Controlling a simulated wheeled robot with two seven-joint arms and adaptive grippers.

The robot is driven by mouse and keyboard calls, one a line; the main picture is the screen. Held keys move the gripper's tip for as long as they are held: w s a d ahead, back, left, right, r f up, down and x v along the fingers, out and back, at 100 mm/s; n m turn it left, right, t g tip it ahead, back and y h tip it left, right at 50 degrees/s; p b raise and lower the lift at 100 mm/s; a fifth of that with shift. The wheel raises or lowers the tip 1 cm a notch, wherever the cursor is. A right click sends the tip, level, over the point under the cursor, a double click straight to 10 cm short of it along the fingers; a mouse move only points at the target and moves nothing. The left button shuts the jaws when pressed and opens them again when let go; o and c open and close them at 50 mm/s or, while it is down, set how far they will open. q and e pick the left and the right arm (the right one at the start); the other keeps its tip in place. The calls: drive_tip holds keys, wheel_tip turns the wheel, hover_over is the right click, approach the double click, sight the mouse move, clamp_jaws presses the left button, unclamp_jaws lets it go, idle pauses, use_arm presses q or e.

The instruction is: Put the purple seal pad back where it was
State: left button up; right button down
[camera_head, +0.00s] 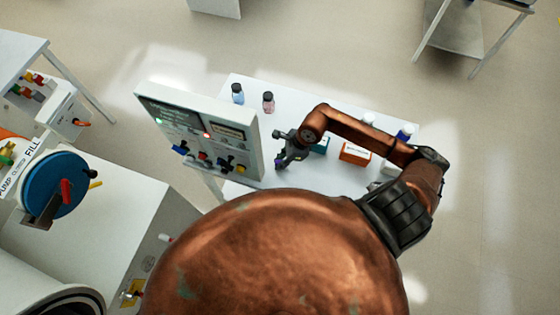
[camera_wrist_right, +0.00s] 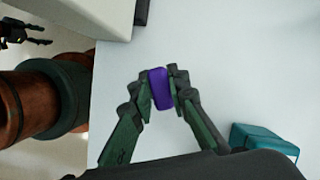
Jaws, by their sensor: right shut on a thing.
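The purple seal pad (camera_wrist_right: 160,88) is a small rounded block between the fingertips of my right gripper (camera_wrist_right: 161,80) in the right wrist view. The gripper is shut on it, over the white table. In the head view my right gripper (camera_head: 281,162) is beside the grey control panel (camera_head: 195,132), with a bit of purple showing at its tip. I cannot tell whether the pad touches the table. My left gripper (camera_wrist_right: 27,32) shows at the upper left of the right wrist view, its dark fingers apart and empty.
A teal box (camera_wrist_right: 265,142) lies to the right of the right gripper. An orange box (camera_head: 355,153) and blue-capped bottle (camera_head: 404,133) stand further right. A clear bottle (camera_head: 237,94) and pink bottle (camera_head: 268,102) stand at the back. The white table (camera_head: 300,95) is bare between them.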

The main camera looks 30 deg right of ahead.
drive_tip(key=shift+f, duration=0.15)
drive_tip(key=c, duration=1.8)
unclamp_jaws()
drive_tip(key=shift+c, duration=0.2)
drive_tip(key=b+v, duration=0.1)
drive_tip(key=v, duration=1.1)
drive_tip(key=shift+r, duration=0.2)
